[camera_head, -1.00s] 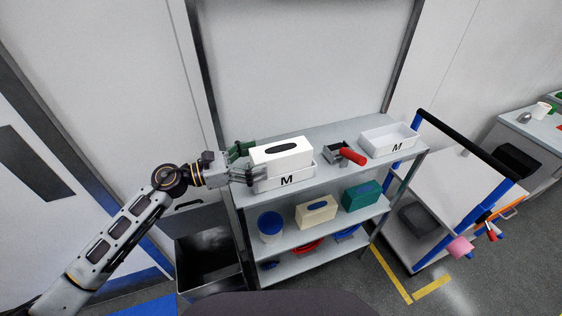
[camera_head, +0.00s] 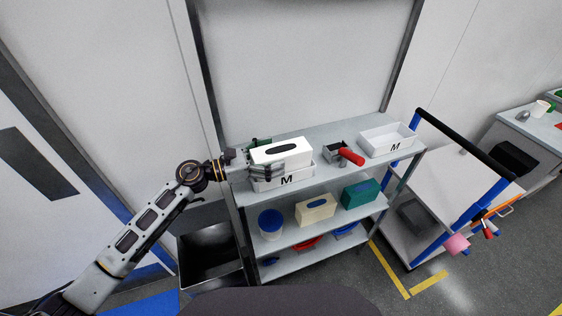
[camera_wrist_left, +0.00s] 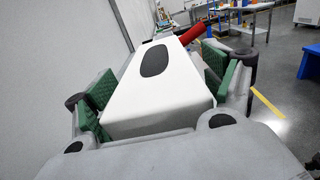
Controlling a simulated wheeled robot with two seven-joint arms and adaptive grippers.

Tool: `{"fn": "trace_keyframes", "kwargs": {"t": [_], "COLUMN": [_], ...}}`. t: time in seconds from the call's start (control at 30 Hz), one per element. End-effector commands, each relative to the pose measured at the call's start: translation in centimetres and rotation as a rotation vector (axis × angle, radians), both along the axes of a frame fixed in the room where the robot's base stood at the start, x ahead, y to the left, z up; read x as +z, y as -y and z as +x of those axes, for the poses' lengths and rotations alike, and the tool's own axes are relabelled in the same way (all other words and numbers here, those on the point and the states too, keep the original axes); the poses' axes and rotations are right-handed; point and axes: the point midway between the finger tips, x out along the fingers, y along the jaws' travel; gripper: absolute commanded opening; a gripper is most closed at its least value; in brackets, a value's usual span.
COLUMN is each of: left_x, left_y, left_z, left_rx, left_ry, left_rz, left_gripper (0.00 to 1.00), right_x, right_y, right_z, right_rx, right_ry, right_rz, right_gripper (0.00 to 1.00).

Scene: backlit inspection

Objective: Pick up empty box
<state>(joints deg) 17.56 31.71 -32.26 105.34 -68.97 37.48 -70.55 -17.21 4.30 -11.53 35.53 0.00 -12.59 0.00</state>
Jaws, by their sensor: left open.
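A white tissue-type box (camera_head: 290,147) with a dark oval opening on top sits in a white tray marked M (camera_head: 298,180) on the left of the shelf's top board. My left gripper (camera_head: 262,157) is open, with one finger on the far side of the box and one on the near side. In the left wrist view the white box (camera_wrist_left: 160,90) lies between the green finger pads (camera_wrist_left: 158,88). A gap seems to show on the right; contact on the left cannot be told. Whether the box is empty cannot be seen. My right gripper is not in view.
The grey shelf (camera_head: 342,178) also holds a dark holder (camera_head: 336,150), a red-handled item (camera_head: 351,157) and another M tray (camera_head: 387,142) on top. Lower boards hold a cream box (camera_head: 315,209) and a teal box (camera_head: 360,194). A dark bin (camera_head: 210,253) stands left; a blue-framed cart (camera_head: 440,200) right.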

Motion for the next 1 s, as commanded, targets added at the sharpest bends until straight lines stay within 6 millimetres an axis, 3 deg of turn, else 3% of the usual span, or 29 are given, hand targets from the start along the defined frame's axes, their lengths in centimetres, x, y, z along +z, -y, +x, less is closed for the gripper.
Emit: {"fn": "trace_keyframes", "kwargs": {"t": [0.13, 0.4, 1.0], "left_x": [0.01, 0.01, 0.04], "left_y": [-0.01, -0.02, -0.01], "left_z": [-0.01, -0.01, -0.03], "left_rx": [0.000, 0.000, 0.000], "left_ry": [0.000, 0.000, 0.000], "left_rz": [0.000, 0.000, 0.000], "left_gripper": [0.83, 0.53, 0.49], "right_x": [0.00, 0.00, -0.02], "right_y": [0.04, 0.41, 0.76], "right_z": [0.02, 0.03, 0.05], "right_rx": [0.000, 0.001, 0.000], "right_ry": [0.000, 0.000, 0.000], "right_rz": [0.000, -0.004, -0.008], "right_gripper": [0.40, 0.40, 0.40]}}
